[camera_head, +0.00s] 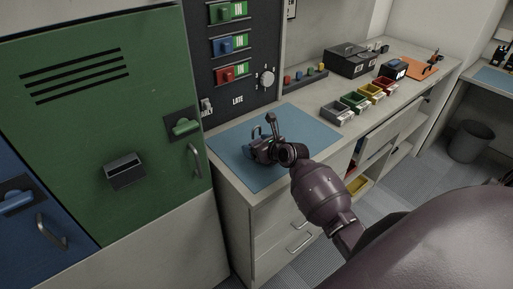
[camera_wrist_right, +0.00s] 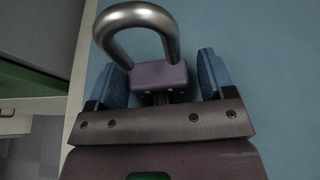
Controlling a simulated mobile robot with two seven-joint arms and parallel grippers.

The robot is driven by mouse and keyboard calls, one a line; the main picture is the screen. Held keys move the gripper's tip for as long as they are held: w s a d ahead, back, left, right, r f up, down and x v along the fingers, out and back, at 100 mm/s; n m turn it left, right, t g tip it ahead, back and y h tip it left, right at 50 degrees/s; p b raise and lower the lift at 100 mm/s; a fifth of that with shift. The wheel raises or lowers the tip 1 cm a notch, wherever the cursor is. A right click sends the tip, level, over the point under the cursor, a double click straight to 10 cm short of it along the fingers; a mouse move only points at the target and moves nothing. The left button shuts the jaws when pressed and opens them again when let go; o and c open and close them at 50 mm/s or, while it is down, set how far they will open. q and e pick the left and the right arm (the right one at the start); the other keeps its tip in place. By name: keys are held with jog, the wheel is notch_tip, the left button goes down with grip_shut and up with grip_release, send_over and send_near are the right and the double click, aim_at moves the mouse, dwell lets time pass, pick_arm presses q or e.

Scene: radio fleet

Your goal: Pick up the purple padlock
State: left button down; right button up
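The purple padlock (camera_wrist_right: 160,77) has a thick silver shackle and shows in the right wrist view over the blue mat. My right gripper (camera_wrist_right: 163,82) has its two blue fingers on either side of the padlock's body. A narrow gap shows at the right finger; contact at the left finger is unclear. In the head view, my right gripper (camera_head: 258,146) is low over the mat, and the shackle (camera_head: 256,131) stands up beside it. The padlock's body is mostly hidden there. My left gripper is not in view.
The blue mat (camera_head: 228,147) lies on the counter next to a green locker (camera_head: 80,130) and a dark switch panel (camera_head: 243,90). Several small coloured bins (camera_head: 354,101) stand farther along the counter. The mat's right part is clear.

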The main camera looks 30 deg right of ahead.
jog(key=c, duration=1)
